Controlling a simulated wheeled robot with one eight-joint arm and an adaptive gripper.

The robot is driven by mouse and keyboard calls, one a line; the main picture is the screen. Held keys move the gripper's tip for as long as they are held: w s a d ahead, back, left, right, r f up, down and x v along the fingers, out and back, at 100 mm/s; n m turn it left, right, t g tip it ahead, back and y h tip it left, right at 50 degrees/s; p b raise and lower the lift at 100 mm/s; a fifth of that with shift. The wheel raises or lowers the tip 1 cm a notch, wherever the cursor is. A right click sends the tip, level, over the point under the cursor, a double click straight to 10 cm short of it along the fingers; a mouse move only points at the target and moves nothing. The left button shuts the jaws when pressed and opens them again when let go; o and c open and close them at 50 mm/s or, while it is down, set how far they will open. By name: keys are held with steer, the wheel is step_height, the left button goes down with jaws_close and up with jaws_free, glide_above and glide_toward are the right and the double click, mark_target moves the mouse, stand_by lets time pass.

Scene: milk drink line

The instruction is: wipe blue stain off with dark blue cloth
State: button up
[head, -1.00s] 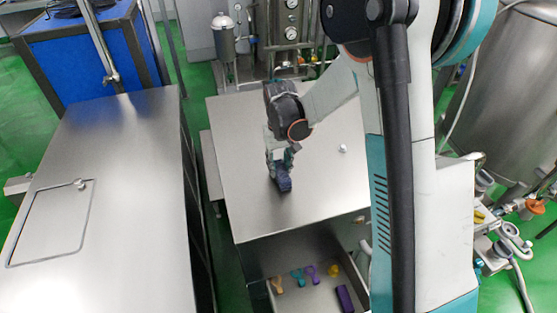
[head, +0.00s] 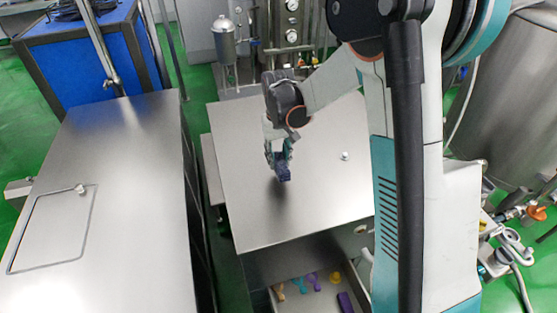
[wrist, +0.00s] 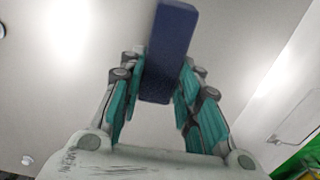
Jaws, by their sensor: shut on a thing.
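My gripper (head: 279,163) is shut on the dark blue cloth (head: 284,174), over the middle left of the steel table (head: 320,200). In the wrist view the cloth (wrist: 172,35) is a folded, block-like strip, pinched between the teal fingers of my gripper (wrist: 162,85) and sticking out past them. A dark shadow or reflection lies on the steel just below the cloth, which looks a little above the surface. I make out no blue stain on the visible tabletop; the part behind the gripper and cloth is hidden.
A small white knob (head: 345,156) stands on the table, right of the gripper. An open drawer (head: 325,298) at the table's front holds several coloured items. Another steel cabinet (head: 140,200) stands at left across a gap. Tanks and pipes stand behind and at right.

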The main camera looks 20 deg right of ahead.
steer(key=shift+s+r+p, duration=0.1)
steer(key=shift+r+p, duration=0.75)
steer(key=shift+r, duration=1.05)
steer(key=shift+f, duration=0.1)
